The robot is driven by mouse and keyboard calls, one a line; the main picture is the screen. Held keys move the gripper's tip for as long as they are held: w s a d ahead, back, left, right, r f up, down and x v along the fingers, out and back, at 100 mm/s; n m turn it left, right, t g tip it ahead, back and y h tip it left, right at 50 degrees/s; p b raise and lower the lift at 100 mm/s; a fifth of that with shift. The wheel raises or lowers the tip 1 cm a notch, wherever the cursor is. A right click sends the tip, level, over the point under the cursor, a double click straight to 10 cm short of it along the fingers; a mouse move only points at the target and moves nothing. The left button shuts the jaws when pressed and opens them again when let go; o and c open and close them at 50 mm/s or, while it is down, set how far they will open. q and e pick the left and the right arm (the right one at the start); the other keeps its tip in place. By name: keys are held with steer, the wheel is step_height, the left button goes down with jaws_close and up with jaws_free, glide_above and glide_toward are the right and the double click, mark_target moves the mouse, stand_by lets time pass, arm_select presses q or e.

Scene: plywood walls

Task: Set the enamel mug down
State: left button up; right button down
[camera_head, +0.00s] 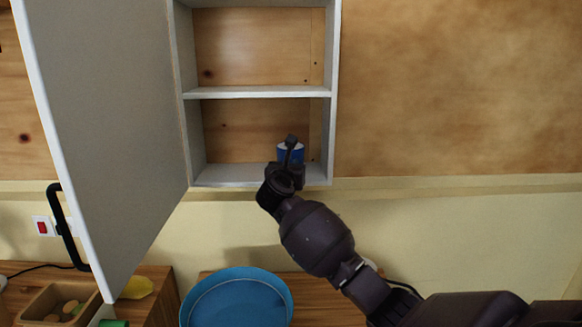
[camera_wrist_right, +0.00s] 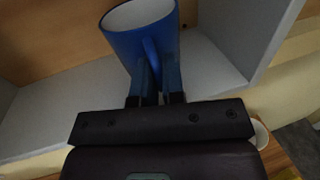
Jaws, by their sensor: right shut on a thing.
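The blue enamel mug (camera_head: 290,153), white inside, is at the lower compartment of the open wall cabinet (camera_head: 260,93), near its right side. In the right wrist view the mug (camera_wrist_right: 133,38) looks upright, with its handle toward my right gripper. My right gripper (camera_wrist_right: 155,84) is shut on the mug's handle. In the head view the right gripper (camera_head: 289,160) covers much of the mug. I cannot tell whether the mug's base touches the cabinet floor (camera_head: 228,174). My left gripper is not in view.
The cabinet door (camera_head: 110,130) stands open on the left, with a black handle (camera_head: 66,225). The upper compartment is empty. The lower compartment's left side is clear.

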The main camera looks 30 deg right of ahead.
steer(key=shift+f, duration=0.1)
steer(key=c, duration=1.2)
jaws_free()
steer(key=shift+r, duration=0.2)
steer(key=b+v, duration=0.1)
steer(key=v, duration=1)
steer(key=s+a+f+m+t+y, duration=0.25)
steer(key=s+f+m+y, duration=0.35)
steer(key=f+m, duration=0.4)
steer(key=s+a+f+m+t+y, duration=0.1)
steer(key=s+a+f+m+y, duration=0.3)
steer(key=s+f+m, duration=0.6)
steer(key=s+a+f+m+t+y, duration=0.25)
steer(key=s+f+m+y, duration=0.25)
steer(key=f+m, duration=0.5)
steer(key=s+f+n+g, duration=0.1)
steer(key=s+f+g, duration=0.1)
steer(key=s+f, duration=0.1)
steer(key=s+f+n+g+h, duration=0.1)
steer(key=s+f+g, duration=0.1)
steer(key=s+f, duration=0.1)
steer(key=s+d+f+n+g+h, duration=0.1)
steer(key=s+f+n+g, duration=0.1)
steer(key=s+f, duration=0.1)
steer(key=shift+s+g, duration=0.4)
steer(key=shift+s, duration=0.3)
